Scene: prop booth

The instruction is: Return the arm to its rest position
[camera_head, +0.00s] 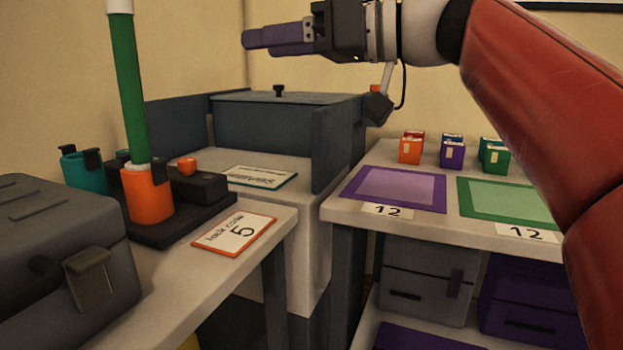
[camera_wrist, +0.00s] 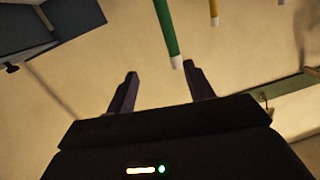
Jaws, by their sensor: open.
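My gripper (camera_head: 268,38) is raised at the top of the head view, pointing left in front of the wall. Its purple fingers show overlapped from the side there. In the wrist view my gripper (camera_wrist: 160,88) has its two fingers spread apart with nothing between them. My red arm reaches in from the right side of the head view and lies over part of the right table.
A green pole (camera_head: 128,90) rises from an orange holder (camera_head: 147,193) on the left table, beside a grey case (camera_head: 60,250). A grey walled box (camera_head: 270,125) stands behind. Small boxes (camera_head: 452,153) and coloured mats (camera_head: 397,188) are on the right table (camera_head: 420,228).

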